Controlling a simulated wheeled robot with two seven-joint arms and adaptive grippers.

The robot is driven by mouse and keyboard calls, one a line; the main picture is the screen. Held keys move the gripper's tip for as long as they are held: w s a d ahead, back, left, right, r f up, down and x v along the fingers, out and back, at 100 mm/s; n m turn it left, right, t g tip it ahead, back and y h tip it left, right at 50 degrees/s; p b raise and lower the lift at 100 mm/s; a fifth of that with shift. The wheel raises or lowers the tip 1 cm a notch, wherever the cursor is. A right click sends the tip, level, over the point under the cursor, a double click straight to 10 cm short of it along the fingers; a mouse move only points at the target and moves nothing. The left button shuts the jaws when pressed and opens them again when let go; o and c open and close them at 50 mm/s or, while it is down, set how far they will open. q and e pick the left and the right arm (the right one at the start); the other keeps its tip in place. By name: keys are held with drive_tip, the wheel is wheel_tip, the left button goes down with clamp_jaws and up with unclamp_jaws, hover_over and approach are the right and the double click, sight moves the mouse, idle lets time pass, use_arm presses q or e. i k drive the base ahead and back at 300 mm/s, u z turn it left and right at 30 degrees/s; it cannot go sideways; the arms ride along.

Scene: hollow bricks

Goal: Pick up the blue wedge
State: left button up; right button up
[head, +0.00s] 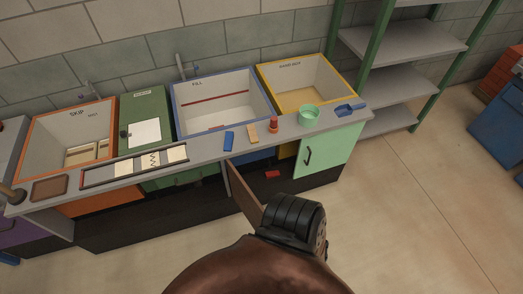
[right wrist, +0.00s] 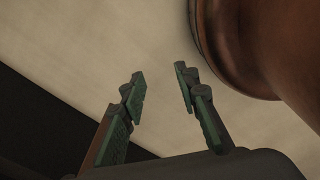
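A small blue block (head: 229,141), which may be the wedge, lies on the grey counter (head: 205,151) in front of the blue-rimmed sink, in the head view. It is too small there to make out a sloped face. My right gripper (right wrist: 160,88) shows in the right wrist view. Its two green-padded fingers are apart with nothing between them, over a pale floor. The blue block is not in the right wrist view. My left gripper is in neither view.
Near the block on the counter are a tan piece (head: 251,133), a red piece (head: 273,124), a green pot (head: 309,116) and a blue scoop (head: 348,109).

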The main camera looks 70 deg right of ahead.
sight(228, 143)
drive_tip(key=k, duration=1.3)
drive_tip(key=z, duration=0.7)
drive_tip(key=i, duration=0.65)
drive_tip(key=z, duration=0.05)
